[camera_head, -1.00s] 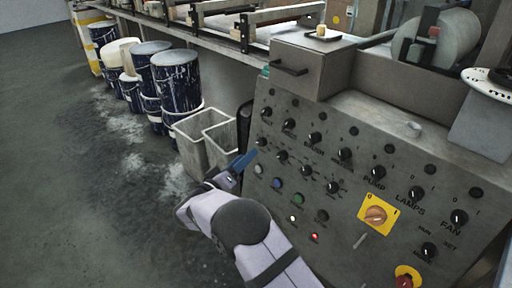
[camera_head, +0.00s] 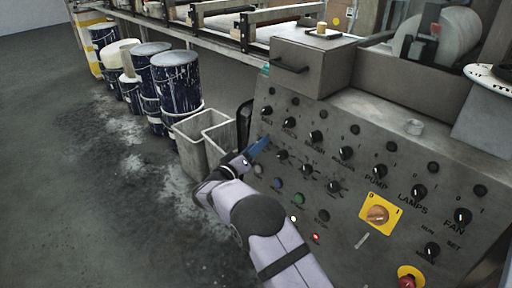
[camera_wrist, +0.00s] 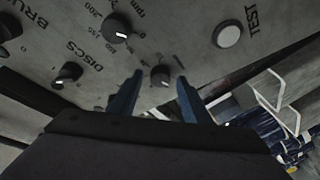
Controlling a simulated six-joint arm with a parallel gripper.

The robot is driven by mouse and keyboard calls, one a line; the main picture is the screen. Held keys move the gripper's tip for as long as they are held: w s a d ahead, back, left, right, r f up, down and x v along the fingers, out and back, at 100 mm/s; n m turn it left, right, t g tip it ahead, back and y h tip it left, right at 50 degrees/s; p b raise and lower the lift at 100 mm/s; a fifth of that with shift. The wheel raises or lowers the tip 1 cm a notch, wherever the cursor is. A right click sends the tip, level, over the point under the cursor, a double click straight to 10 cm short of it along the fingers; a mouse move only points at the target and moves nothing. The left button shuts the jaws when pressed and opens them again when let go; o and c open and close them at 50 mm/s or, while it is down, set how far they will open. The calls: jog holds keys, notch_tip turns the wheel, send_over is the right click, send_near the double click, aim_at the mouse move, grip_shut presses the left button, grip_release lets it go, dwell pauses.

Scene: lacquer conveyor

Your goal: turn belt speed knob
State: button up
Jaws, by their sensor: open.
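The lacquer line's sloped grey control panel (camera_head: 350,205) fills the right of the head view. My gripper (camera_head: 262,146) is at its left edge, below the BELT knob (camera_head: 267,110). In the wrist view my gripper (camera_wrist: 160,80) is open, with a blue finger on each side of a small dark knob (camera_wrist: 160,76) with a pale mark. By its place in the second row under BELT, this looks like the belt speed knob; its label is not readable. I cannot tell whether the fingers touch it. In the head view my gripper hides it.
In the wrist view, an rpm knob (camera_wrist: 117,30), the DISCS knob (camera_wrist: 67,75) and the white TEST button (camera_wrist: 228,35) are close by. A yellow-plated switch (camera_head: 377,214) and a red button (camera_head: 408,280) are lower right. Grey bins (camera_head: 190,138) stand left of the panel.

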jog(key=c, duration=1)
jog(key=shift+c, duration=0.2)
jog(key=shift+m, duration=0.3)
jog(key=shift+w+a+f+m+h+b, duration=0.1)
jog(key=shift+m+h+b, duration=0.7)
jog(key=shift+m, duration=1.15)
jog(key=shift+a+f+m+h+b, duration=0.1)
jog(key=shift+m+h+b, duration=0.65)
jog(key=shift+m, duration=1.2)
jog(key=o, duration=1)
jog(key=shift+o, duration=0.2)
